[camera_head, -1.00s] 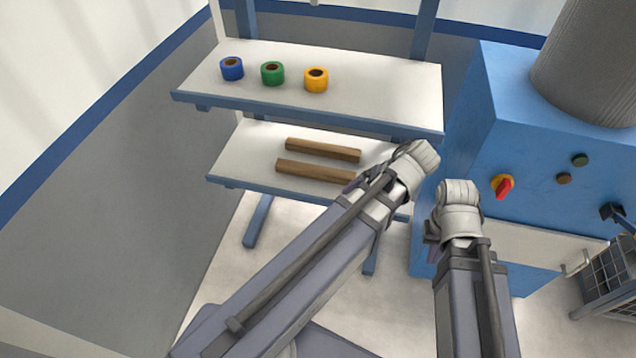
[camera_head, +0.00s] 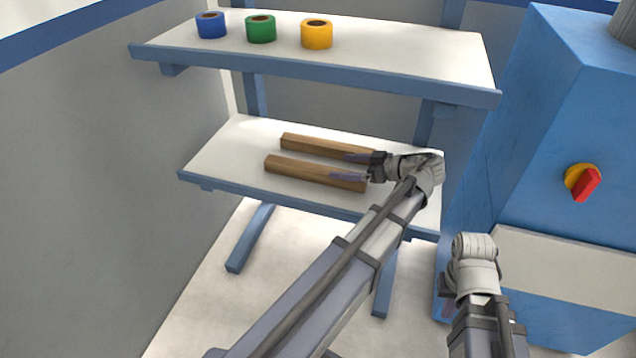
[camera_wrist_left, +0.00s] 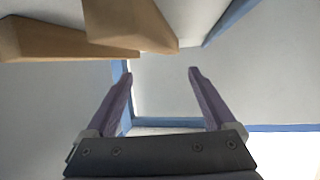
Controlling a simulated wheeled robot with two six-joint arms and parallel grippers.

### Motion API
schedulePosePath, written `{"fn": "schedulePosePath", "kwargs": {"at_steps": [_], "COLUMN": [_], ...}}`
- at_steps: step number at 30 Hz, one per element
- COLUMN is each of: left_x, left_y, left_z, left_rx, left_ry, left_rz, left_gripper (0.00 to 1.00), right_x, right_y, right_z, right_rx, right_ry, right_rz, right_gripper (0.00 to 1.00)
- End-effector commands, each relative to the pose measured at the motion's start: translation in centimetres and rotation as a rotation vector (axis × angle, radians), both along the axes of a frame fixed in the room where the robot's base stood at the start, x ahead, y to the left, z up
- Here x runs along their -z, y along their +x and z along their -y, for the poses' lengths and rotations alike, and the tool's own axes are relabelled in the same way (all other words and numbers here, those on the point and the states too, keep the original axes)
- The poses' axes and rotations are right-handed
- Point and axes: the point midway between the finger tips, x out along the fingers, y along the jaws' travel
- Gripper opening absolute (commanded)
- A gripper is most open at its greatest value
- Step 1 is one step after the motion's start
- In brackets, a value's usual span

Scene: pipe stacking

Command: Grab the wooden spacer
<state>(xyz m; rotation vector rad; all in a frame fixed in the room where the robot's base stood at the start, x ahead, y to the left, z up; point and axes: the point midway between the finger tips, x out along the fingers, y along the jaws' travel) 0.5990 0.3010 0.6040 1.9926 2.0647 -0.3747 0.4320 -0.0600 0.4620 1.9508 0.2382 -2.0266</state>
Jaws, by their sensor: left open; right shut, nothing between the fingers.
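Two wooden spacers lie side by side on the lower shelf: the rear one (camera_head: 325,147) and the front one (camera_head: 305,171). In the left wrist view one spacer (camera_wrist_left: 128,20) is large at the top, with the other (camera_wrist_left: 50,40) to its left. My left gripper (camera_head: 343,166) is open at the right ends of the spacers, its fingers seen over them. In the left wrist view my open fingers (camera_wrist_left: 160,75) have nothing between them, and the spacers appear beyond the tips. My right gripper (camera_head: 448,306) is low at the right, mostly hidden by its wrist, shut and empty.
The upper shelf (camera_head: 400,60) holds blue (camera_head: 211,27), green (camera_head: 260,31) and yellow (camera_head: 316,36) tape rolls, above my left gripper. The lower shelf (camera_head: 225,160) is bare at its left end. A blue machine (camera_head: 540,120) with a red knob stands right.

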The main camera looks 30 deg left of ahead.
Motion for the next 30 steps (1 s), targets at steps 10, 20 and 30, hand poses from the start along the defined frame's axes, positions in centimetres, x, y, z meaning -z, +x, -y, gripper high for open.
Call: {"fn": "schedulePosePath", "kwargs": {"at_steps": [10, 20, 30], "left_x": [0.7, 1.4, 3.7], "left_y": [0.0, -0.1, -0.7], "left_z": [-1.3, -2.8, -6.4], "left_rx": [-0.009, -0.007, -0.01], "left_ry": [0.011, 0.01, 0.01], "left_rz": [0.013, 0.013, 0.012], "left_gripper": [0.89, 0.89, 0.89], "right_x": [0.9, 1.6, 3.9], "right_y": [0.0, 0.0, 0.0], "right_z": [0.0, 0.0, 0.0], "right_rx": [0.001, 0.003, 0.009], "right_ry": [0.0, 0.0, 0.0], "right_rz": [0.0, 0.0, 0.001], "right_gripper": [0.0, 0.0, 0.0]}}
